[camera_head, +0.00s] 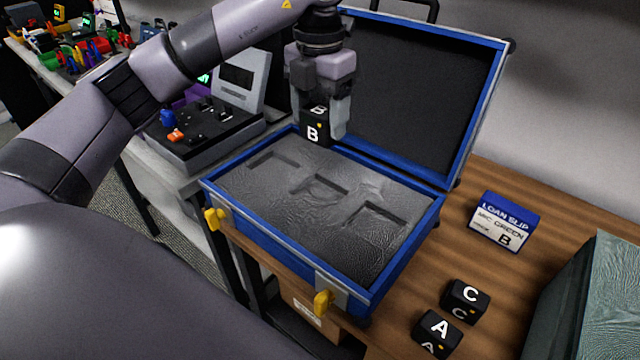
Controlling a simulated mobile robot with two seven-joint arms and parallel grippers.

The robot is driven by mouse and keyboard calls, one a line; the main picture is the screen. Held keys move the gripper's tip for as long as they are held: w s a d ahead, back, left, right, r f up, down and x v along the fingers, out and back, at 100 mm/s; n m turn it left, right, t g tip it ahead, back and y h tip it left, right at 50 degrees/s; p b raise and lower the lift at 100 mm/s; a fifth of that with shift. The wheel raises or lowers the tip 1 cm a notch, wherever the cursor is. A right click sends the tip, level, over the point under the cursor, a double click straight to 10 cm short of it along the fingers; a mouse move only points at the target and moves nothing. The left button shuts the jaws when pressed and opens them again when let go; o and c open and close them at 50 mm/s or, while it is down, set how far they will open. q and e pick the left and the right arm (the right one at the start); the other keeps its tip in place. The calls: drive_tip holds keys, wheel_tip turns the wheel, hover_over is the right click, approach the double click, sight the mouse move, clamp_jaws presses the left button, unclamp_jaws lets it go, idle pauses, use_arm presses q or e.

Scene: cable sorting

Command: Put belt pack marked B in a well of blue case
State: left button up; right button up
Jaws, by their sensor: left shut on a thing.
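The belt pack marked B (314,133) is a small black block with white letters. My left gripper (322,122) is shut on it and holds it above the back part of the blue case (268,237), near the hinge side. The case stands open on the wooden table with its lid up at the back. Its grey foam has three wells in a row: a left well (273,163), a middle well (320,187) and a right well (376,219). All three look empty. My right gripper is out of view.
Belt packs marked C (465,300) and A (437,332) sit on the table (488,268) right of the case. A blue and white loan slip block (504,222) reading B stands behind them. A dark green case (590,300) is at the right edge. A grey console (205,125) stands left.

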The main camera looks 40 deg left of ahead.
use_arm(q)
wheel_tip(320, 180, down, 14)
drive_tip(key=shift+r, duration=0.2)
drive_tip(key=shift+f, duration=0.15)
drive_tip(key=o, duration=1.1)
drive_tip(key=shift+o, duration=0.2)
drive_tip(key=shift+r, duration=0.45)
wheel_tip(320, 180, up, 11)
drive_tip(key=shift+r, duration=0.2)
